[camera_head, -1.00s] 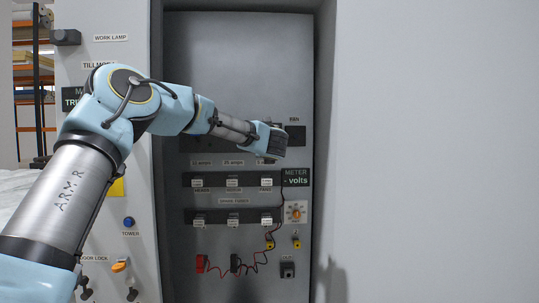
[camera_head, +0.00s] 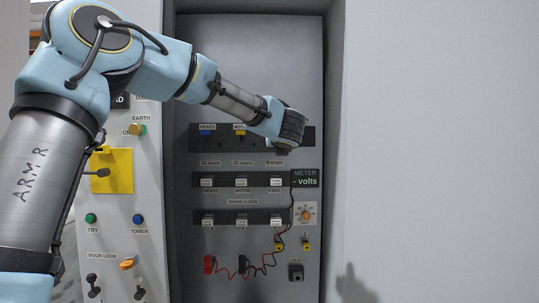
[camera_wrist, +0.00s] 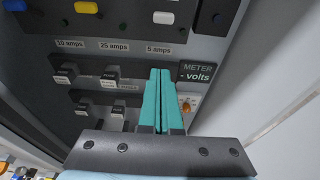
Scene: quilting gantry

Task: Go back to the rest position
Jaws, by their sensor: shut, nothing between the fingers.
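My gripper (camera_head: 290,128) is in front of the upper part of the grey cabinet panel (camera_head: 250,60) in the head view. Its fingers are hidden there behind the hand. In the wrist view the two teal fingers (camera_wrist: 159,74) are pressed together with nothing between them. They point at the panel, beside the black meter label (camera_wrist: 197,73), and overlap the right end of the fuse row. I cannot tell whether they touch the panel. No marker for a rest position shows.
Two fuse rows, the upper one (camera_head: 241,180) with white labels, cross the panel. Red and black leads (camera_head: 265,266) hang below. A cabinet side wall (camera_head: 333,150) stands right of the panel. A control panel with a yellow plate (camera_head: 120,165) stands left, close to my arm.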

